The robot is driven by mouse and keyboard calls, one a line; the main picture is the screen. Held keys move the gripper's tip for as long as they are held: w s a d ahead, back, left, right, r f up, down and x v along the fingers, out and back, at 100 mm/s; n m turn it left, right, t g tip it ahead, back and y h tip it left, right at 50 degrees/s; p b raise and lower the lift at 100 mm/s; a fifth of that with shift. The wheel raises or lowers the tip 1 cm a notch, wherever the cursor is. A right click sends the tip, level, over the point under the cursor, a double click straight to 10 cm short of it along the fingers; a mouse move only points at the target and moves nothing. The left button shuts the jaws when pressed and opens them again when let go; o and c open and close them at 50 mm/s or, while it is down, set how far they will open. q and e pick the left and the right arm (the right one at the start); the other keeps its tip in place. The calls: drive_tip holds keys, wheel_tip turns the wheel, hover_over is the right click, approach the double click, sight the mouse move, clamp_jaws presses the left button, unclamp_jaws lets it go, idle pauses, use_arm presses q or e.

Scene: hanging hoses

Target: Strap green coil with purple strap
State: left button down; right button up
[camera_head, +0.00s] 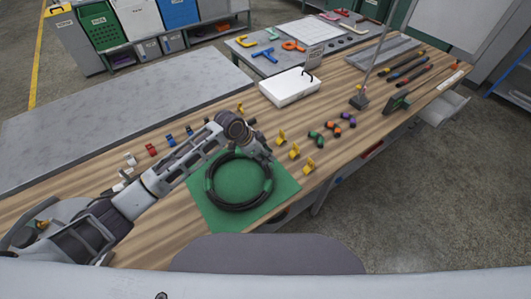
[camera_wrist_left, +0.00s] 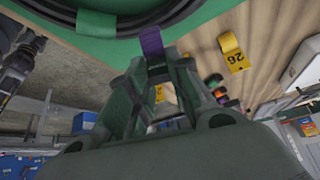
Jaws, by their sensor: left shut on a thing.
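A coil of dark hose (camera_head: 212,202) lies on a green mat (camera_head: 208,217) on the wooden bench. My left gripper (camera_head: 262,153) is at the coil's far right edge, its arm reaching in from the left. In the left wrist view the gripper (camera_wrist_left: 158,62) is shut on a purple strap (camera_wrist_left: 152,43), which stands out between the fingertips and reaches toward the coil (camera_wrist_left: 120,22). I cannot tell whether the strap passes around the hose. In the head view the strap is hidden by the gripper. My right gripper is not in view.
Yellow numbered tags (camera_head: 294,151) stand right of the mat. Green, orange and purple rolls (camera_head: 333,128) lie beyond them. A white case (camera_head: 289,87) and a stand with a rod (camera_head: 358,101) are further back. A grey chair (camera_head: 265,254) is at the bench's front edge.

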use_arm(q)
drive_tip(key=shift+f, duration=0.85)
drive_tip(key=shift+f, duration=0.15)
drive_tip(key=shift+f, duration=0.1)
idle(0.7)
idle(0.7)
drive_tip(key=shift+f, duration=1.1)
idle(0.3)
drive_tip(key=shift+f+b, duration=0.55)
drive_tip(key=shift+f, duration=0.1)
idle(1.1)
